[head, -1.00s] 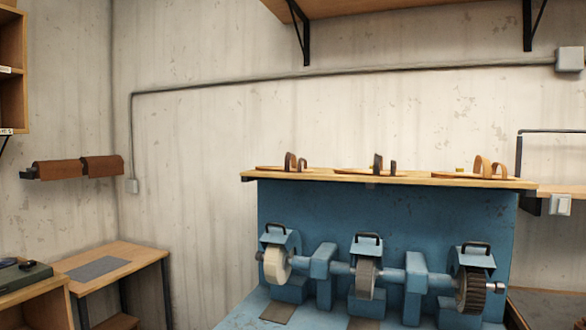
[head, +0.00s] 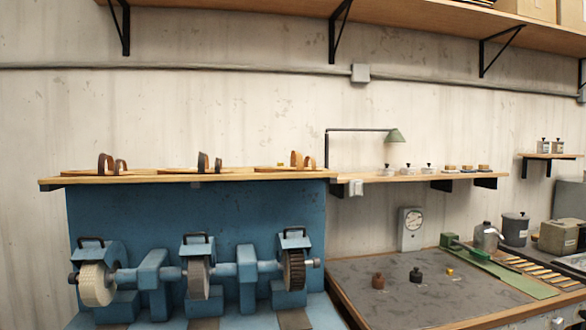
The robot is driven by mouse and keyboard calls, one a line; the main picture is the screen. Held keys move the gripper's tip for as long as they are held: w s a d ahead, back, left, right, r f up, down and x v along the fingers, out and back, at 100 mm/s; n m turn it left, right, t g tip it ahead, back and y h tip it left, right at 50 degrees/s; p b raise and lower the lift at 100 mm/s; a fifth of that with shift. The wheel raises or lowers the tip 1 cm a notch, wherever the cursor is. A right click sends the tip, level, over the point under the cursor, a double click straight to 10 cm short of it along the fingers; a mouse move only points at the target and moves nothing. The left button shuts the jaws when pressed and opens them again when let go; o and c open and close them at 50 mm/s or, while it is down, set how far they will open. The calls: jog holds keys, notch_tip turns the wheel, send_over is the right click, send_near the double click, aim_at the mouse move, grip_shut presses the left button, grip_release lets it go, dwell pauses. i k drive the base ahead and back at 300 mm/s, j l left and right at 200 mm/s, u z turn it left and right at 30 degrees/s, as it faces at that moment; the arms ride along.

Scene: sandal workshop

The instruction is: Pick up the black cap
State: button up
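A small black knobbed piece (head: 415,275), which looks like the black cap, stands on the grey-topped workbench (head: 380,310) at the lower right. A brown knobbed piece (head: 378,281) stands to its left and a smaller yellow piece (head: 449,272) lies to its right, all apart from each other. Small jars with black tops (head: 408,168) stand on the wall shelf above; the black cap could be confused with these tops. My gripper is not in view.
A blue grinding machine (head: 150,222) with several wheels fills the left, with sandals on its top board (head: 230,178). A dial gauge (head: 410,228), a green lever tool (head: 495,268) and metal pots (head: 515,229) stand along the bench's back. The bench's front left is clear.

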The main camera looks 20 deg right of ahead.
aim_at(415, 276)
jog(key=z, duration=1.45)
